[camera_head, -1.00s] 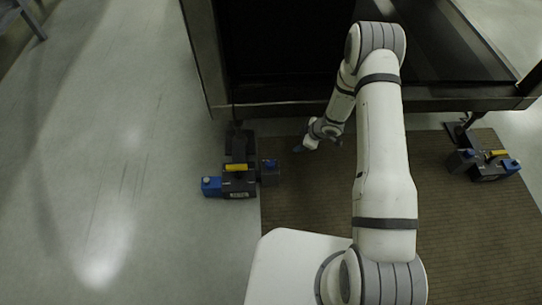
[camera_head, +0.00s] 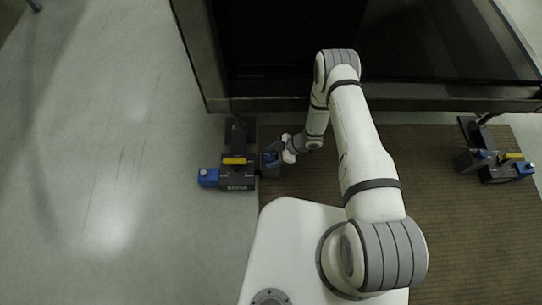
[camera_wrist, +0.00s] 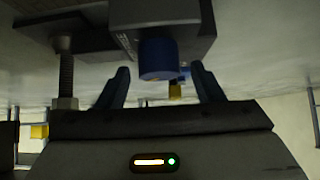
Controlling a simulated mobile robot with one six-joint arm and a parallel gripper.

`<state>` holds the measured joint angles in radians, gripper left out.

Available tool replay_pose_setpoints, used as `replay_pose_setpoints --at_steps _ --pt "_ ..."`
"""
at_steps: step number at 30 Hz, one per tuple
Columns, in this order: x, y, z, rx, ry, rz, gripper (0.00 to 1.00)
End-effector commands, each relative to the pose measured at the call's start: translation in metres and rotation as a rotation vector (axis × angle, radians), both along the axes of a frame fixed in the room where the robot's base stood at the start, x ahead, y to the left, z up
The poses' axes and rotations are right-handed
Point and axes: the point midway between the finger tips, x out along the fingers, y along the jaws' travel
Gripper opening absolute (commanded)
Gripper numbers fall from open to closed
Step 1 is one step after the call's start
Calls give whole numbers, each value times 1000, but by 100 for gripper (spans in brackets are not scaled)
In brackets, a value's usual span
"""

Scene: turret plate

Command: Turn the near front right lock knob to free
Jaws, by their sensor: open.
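A dark lock unit (camera_head: 237,183) with a yellow bar stands on the floor at the left in the head view, beside the frame's corner. It has a blue part on its left end and a knob on its right side, mostly covered by my gripper (camera_head: 271,158). In the wrist view a round blue knob (camera_wrist: 158,58) hangs below a dark block. My open gripper (camera_wrist: 160,72) has one finger on either side of it, with gaps visible. I cannot tell whether its tips reach around the knob or stop just short. I cannot read the knob's setting.
A second similar lock unit (camera_head: 497,168) stands at the right. A large dark framed machine (camera_head: 400,96) lies behind both. A ribbed brown mat (camera_head: 420,150) covers the floor between them. A threaded post (camera_wrist: 66,75) with a nut rises left of my gripper in the wrist view.

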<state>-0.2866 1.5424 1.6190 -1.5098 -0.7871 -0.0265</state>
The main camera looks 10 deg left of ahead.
Motion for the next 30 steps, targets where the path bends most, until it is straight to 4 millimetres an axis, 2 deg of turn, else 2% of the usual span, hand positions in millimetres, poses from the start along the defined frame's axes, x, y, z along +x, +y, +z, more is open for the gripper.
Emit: replay_pose_setpoints --at_steps 4,13,30 --pt "-1 8 -9 0 -1 -1 61" --pt "-1 9 -10 -1 -1 -4 61" --pt "-1 8 -10 -1 -1 -5 16"
